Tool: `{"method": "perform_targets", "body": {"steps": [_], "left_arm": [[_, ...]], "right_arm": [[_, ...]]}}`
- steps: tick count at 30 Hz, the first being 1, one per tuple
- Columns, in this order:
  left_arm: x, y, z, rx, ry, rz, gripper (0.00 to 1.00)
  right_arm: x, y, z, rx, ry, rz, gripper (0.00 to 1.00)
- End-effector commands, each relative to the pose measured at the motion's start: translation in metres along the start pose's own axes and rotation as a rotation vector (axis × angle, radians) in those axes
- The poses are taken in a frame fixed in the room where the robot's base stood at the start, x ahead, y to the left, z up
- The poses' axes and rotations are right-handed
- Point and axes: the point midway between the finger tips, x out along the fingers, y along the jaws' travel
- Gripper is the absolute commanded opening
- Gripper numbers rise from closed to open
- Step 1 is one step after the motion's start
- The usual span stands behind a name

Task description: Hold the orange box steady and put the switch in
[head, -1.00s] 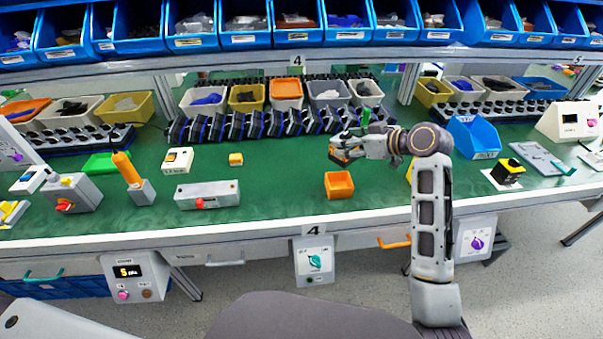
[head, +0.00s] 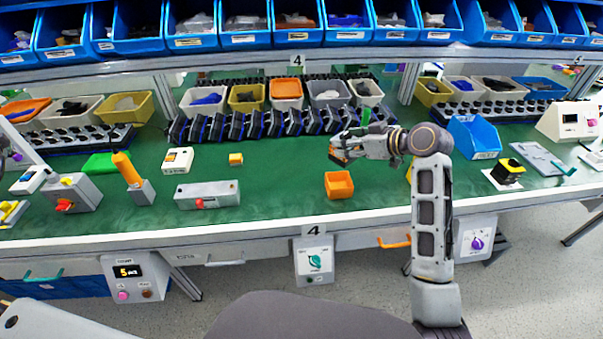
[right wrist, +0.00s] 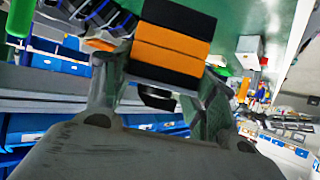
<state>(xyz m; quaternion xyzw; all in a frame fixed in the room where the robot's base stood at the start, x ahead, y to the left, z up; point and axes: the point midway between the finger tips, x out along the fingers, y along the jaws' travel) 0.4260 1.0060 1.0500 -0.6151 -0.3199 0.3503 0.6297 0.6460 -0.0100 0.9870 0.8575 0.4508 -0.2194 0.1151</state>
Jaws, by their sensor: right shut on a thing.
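The orange box (head: 339,184) sits on the green table mat near the front edge, left of my right arm, and looks open at the top. My right gripper (head: 343,149) is above and behind it, shut on the switch (head: 338,157), a small block. In the right wrist view the switch (right wrist: 172,50) shows as black and orange layers between the fingers. The switch is apart from the orange box. My left gripper is not clearly in view.
A grey box with a red button (head: 207,195) and a small yellow block (head: 236,159) lie left of the orange box. A blue bin (head: 474,137) stands to the right. A row of dark holders (head: 262,125) is behind. The mat around the orange box is clear.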

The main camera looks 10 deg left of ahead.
Motion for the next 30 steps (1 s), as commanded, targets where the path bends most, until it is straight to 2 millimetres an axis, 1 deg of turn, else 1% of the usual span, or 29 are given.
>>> {"method": "perform_targets", "body": {"steps": [1, 3, 5, 9, 15, 18, 21, 23, 24, 26, 27, 30], "left_arm": [[0.0, -0.01, -0.014, -0.032, 0.025, -0.01, 0.95], [-0.002, -0.022, -0.034, -0.075, 0.062, -0.018, 0.95], [-0.003, -0.032, -0.049, -0.109, 0.093, -0.025, 0.95], [-0.009, -0.054, -0.087, -0.189, 0.169, -0.037, 0.95], [-0.021, -0.084, -0.141, -0.297, 0.283, -0.041, 0.95], [-0.029, -0.095, -0.169, -0.348, 0.342, -0.034, 0.95], [-0.039, -0.102, -0.198, -0.394, 0.402, -0.016, 0.95], [-0.045, -0.103, -0.217, -0.421, 0.438, 0.001, 0.95], [-0.049, -0.104, -0.229, -0.439, 0.463, 0.012, 0.95], [-0.057, -0.103, -0.249, -0.463, 0.502, 0.035, 0.95], [-0.062, -0.101, -0.262, -0.478, 0.526, 0.055, 0.95], [-0.075, -0.093, -0.294, -0.511, 0.586, 0.107, 0.95]], "right_arm": [[0.0, 0.0, -0.001, -0.001, 0.001, 0.0, 0.32], [0.0, 0.0, -0.001, -0.001, 0.001, 0.0, 0.32], [0.0, 0.0, -0.001, -0.001, 0.001, 0.0, 0.32], [0.0, 0.0, -0.001, -0.001, 0.001, 0.0, 0.32], [0.0, 0.0, -0.001, -0.001, 0.001, 0.0, 0.32], [0.0, 0.0, -0.001, -0.001, 0.001, 0.0, 0.32], [0.0, 0.0, -0.001, -0.001, 0.001, 0.0, 0.32], [0.0, 0.0, -0.001, 0.0, 0.001, 0.0, 0.32], [0.0, 0.0, -0.001, -0.001, 0.001, 0.0, 0.32], [0.0, 0.0, -0.001, 0.0, 0.001, 0.0, 0.32], [0.0, 0.0, -0.001, -0.001, 0.001, 0.0, 0.32], [0.0, 0.0, -0.001, -0.001, 0.001, 0.0, 0.32]]}}
